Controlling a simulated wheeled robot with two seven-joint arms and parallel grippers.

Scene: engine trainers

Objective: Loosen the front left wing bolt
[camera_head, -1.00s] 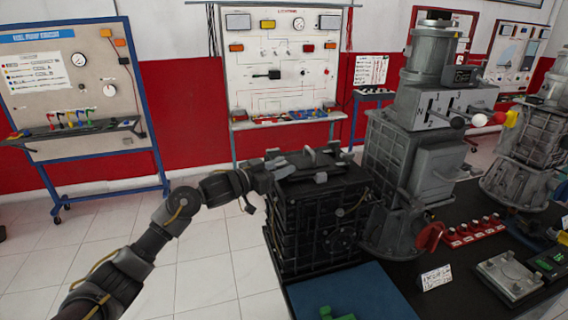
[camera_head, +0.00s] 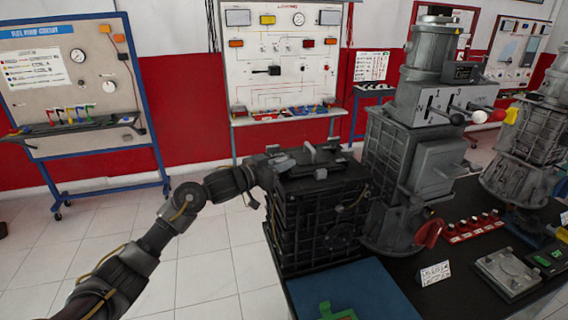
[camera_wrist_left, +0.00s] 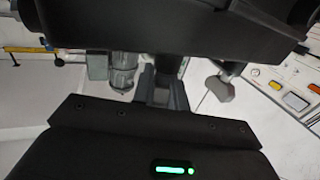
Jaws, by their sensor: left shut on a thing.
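The black engine block (camera_head: 318,215) stands on the dark table, with a flat top carrying grey fittings. One grey wing bolt (camera_head: 320,174) shows at its front right top edge. My left gripper (camera_head: 277,164) is at the front left corner of the top, level with it. It is shut on the front left wing bolt, which the fingers mostly hide. In the left wrist view the gripper's fingers (camera_wrist_left: 162,92) are close together, and what is between them is hard to make out. A grey knob-like part (camera_wrist_left: 221,88) shows beside them. My right gripper is not in view.
A grey gearbox unit (camera_head: 400,160) with levers stands close right of the block. A blue mat (camera_head: 375,285) with a green part (camera_head: 337,312) lies in front. A white card (camera_head: 434,273) and red rack (camera_head: 472,228) are on the table. Open floor lies to the left.

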